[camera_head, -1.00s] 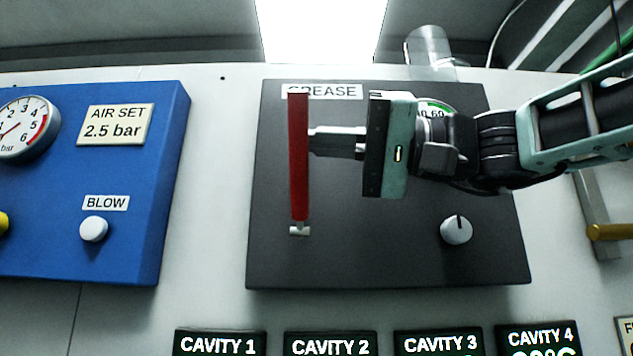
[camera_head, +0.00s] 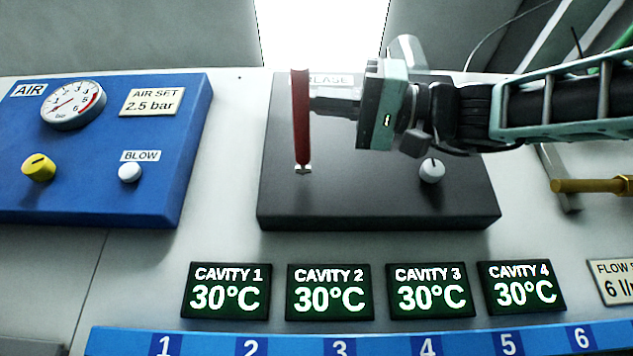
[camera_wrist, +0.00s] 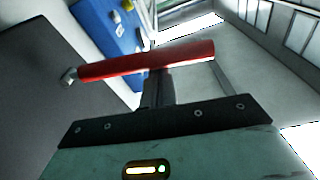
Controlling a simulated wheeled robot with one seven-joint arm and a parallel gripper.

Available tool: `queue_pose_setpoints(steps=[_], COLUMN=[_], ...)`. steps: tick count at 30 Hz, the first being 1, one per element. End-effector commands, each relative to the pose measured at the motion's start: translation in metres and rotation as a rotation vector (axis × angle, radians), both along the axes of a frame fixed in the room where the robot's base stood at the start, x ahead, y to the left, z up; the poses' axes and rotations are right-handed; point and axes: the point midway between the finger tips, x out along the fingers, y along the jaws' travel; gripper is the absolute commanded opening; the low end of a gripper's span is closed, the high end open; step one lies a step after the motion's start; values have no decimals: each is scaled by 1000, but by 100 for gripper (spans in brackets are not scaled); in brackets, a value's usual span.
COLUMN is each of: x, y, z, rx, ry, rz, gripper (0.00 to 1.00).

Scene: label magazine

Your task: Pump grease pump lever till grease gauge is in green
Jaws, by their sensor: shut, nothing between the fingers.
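The red grease pump lever (camera_head: 301,115) stands nearly upright in the head view, on a small metal pivot (camera_head: 304,169) on the black grease panel (camera_head: 380,205). It crosses the wrist view (camera_wrist: 140,62) slantwise in front of my fingers. My gripper (camera_head: 316,100) is shut and empty. Its fingertips lie at the lever's right side in the head view, against it or very close; I cannot tell if they touch. The grease gauge is hidden behind my gripper and arm, so its reading does not show. The GREASE label (camera_head: 330,79) is partly covered.
A white knob (camera_head: 432,171) sits on the panel below my wrist. A blue air panel (camera_head: 150,200) with its own gauge (camera_head: 73,104) stands to the left. Several cavity displays (camera_head: 331,292) are below. A brass-coloured handle (camera_head: 595,185) is at the right.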

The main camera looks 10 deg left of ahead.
Motion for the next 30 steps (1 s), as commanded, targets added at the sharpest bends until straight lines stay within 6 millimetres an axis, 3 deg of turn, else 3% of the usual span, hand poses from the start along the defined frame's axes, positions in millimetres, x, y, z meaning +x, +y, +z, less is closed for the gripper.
queue_pose_setpoints(steps=[3, 30], x=[-1, -4], y=[0, 0], z=[-10, -17], rx=[6, 13], ry=[-41, -91], rz=[3, 4], gripper=[0, 0])
